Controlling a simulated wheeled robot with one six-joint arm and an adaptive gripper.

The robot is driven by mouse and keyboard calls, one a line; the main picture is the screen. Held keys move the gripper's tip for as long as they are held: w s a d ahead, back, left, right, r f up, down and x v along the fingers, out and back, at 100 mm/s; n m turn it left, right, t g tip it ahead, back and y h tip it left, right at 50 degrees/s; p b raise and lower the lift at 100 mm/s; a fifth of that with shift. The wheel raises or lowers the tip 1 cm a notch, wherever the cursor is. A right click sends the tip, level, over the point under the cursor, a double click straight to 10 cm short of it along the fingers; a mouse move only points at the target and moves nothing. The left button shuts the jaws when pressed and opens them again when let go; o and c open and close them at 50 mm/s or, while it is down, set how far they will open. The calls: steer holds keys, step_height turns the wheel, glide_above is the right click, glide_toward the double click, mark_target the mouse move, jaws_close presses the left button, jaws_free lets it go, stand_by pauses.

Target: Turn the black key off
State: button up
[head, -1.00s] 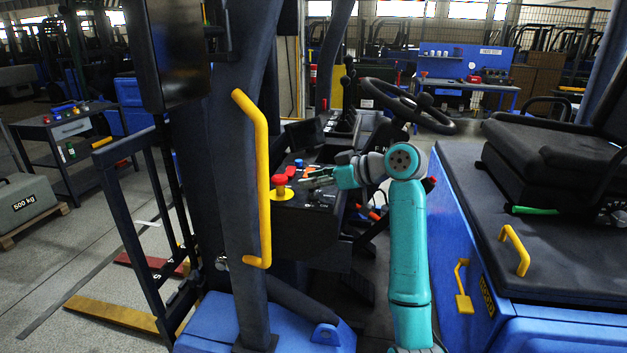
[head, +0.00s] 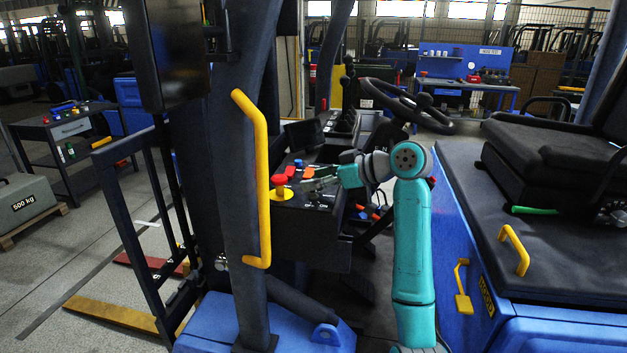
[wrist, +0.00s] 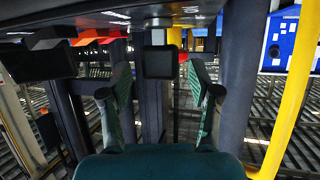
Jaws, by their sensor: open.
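My gripper (head: 316,183) is over the dark console (head: 300,215) beside the steering column in the head view. In the wrist view its two green-padded fingers (wrist: 160,80) are spread apart, with nothing clamped. A black block on a short grey stem, which looks like the black key (wrist: 160,62), stands between the fingertips with a gap on both sides. In the head view the key is too small and too close to the gripper to make out.
A red mushroom button on a yellow base (head: 281,186) sits left of my gripper. A yellow handrail (head: 262,180) on the pillar is further left. Orange and red switches (wrist: 98,36) and another black block (wrist: 50,62) show in the wrist view. The steering wheel (head: 408,103) is behind.

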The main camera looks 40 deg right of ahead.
steer(key=v, duration=1)
steer(key=shift+s+r, duration=0.2)
steer(key=shift+s, duration=0.15)
steer(key=shift+d, duration=0.1)
